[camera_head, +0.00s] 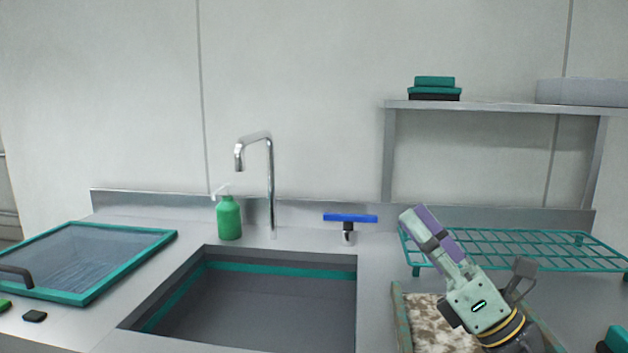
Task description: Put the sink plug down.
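My gripper (428,228) is at the right of the head view, above the counter between the sink (270,305) and the green wire rack. It has pale green and purple parts and points up and to the left. From this angle I cannot tell whether its fingers are open or shut, or whether they hold anything. I cannot make out the sink plug for certain. It may be hidden by the gripper or by the sink walls. The sink basin is grey with a teal band inside, and its near part is cut off by the frame.
A teal-rimmed glass lid (95,258) and a small dark block (35,316) lie left. A mottled mat (425,325) and wire rack (510,238) are right.

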